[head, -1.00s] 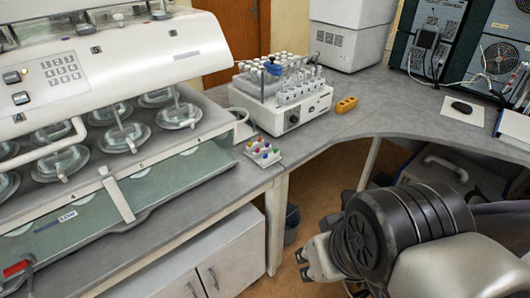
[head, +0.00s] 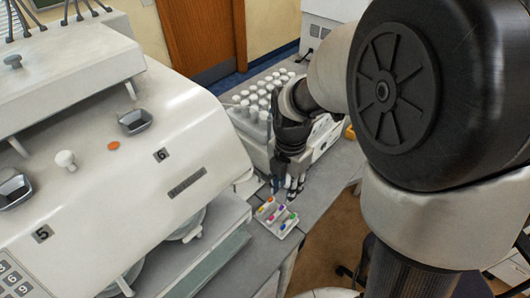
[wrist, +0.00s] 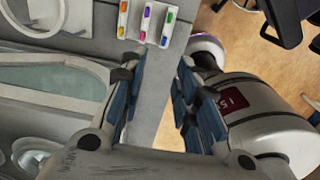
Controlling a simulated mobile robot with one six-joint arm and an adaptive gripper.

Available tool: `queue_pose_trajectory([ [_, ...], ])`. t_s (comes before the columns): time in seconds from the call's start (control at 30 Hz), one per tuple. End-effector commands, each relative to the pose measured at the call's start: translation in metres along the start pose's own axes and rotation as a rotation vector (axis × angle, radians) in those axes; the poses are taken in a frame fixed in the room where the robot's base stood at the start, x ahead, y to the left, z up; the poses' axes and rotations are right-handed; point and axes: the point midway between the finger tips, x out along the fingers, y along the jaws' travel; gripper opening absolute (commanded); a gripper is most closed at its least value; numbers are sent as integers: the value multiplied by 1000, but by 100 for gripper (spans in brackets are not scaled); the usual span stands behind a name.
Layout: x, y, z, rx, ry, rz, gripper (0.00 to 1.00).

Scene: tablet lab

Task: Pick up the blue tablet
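A small white tablet tray (head: 289,227) lies on the grey bench corner, holding several coloured tablets in slots. It also shows at the top of the wrist view (wrist: 134,25), partly cut off. I see pink, orange, green, yellow and violet tablets there. My gripper (head: 287,187) points down just behind the tray in the head view. In the wrist view my gripper (wrist: 160,88) is open and empty, its blue-padded fingers wide apart over the bench edge.
A large white tablet tester (head: 120,170) fills the left. A white sampler with several vials (head: 258,97) stands close behind my gripper. The bench edge (wrist: 155,95) drops to the brown floor (wrist: 225,25) on the right.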

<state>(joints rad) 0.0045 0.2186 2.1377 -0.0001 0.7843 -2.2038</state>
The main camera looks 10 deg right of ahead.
Motion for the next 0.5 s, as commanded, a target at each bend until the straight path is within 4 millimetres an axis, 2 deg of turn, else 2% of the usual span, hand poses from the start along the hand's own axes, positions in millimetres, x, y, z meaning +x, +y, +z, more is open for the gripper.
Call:
queue_pose_trajectory([
  [0.3,70,-2,-2,-1,4,-5,29],
  [0.5,106,-2,-1,-1,3,-3,29],
])
